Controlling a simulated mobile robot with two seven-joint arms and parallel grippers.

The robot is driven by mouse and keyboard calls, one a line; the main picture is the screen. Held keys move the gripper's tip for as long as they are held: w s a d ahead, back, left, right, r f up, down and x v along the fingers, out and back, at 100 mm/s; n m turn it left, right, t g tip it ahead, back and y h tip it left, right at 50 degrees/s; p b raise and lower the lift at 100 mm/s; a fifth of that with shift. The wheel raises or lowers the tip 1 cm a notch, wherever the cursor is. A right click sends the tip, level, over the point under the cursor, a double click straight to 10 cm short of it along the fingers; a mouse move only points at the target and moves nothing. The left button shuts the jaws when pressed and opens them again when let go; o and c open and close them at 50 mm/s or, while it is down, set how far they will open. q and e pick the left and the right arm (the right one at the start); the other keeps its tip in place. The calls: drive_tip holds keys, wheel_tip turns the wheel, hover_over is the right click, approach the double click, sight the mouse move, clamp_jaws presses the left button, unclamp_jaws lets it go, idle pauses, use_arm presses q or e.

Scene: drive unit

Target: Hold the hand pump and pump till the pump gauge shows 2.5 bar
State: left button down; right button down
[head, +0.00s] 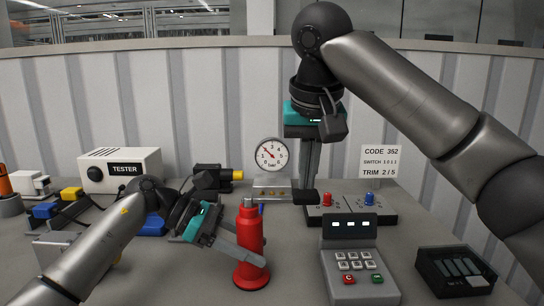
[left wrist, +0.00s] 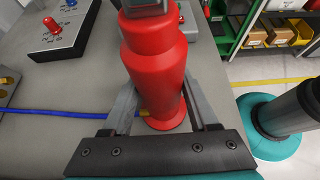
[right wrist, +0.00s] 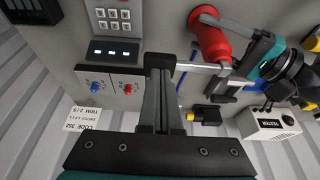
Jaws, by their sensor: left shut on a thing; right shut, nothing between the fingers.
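The red hand pump (head: 250,255) stands upright on the table. My left gripper (head: 252,252) is shut around its body; in the left wrist view the pump (left wrist: 157,75) sits between the fingers. A black block (head: 305,197), apparently the grip of the pump's lever, lies right of the pump top. In the right wrist view a silver bar (right wrist: 205,69) runs from this block towards the pump. My right gripper (head: 309,185) is shut and empty, pointing down with its tips at the block; contact is unclear. The pump gauge (head: 270,155) has its red needle up-left, near 2; the exact reading is too small.
A keypad box (head: 352,260) stands right of the pump, with a switch panel (head: 350,215) behind it. A dark tray (head: 455,272) is at the right. The tester (head: 120,170) and small devices crowd the left. A blue hose (left wrist: 60,112) runs from the pump's base.

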sight(304, 197)
drive_tip(key=shift+f, duration=0.1)
idle(0.4)
drive_tip(key=shift+a+f, duration=0.15)
drive_tip(key=shift+f, duration=1.95)
drive_tip(key=shift+r, duration=2.2)
drive_tip(key=shift+d, duration=0.2)
drive_tip(key=shift+r, duration=2.5)
use_arm(q)
drive_tip(key=shift+c, duration=0.5)
unclamp_jaws()
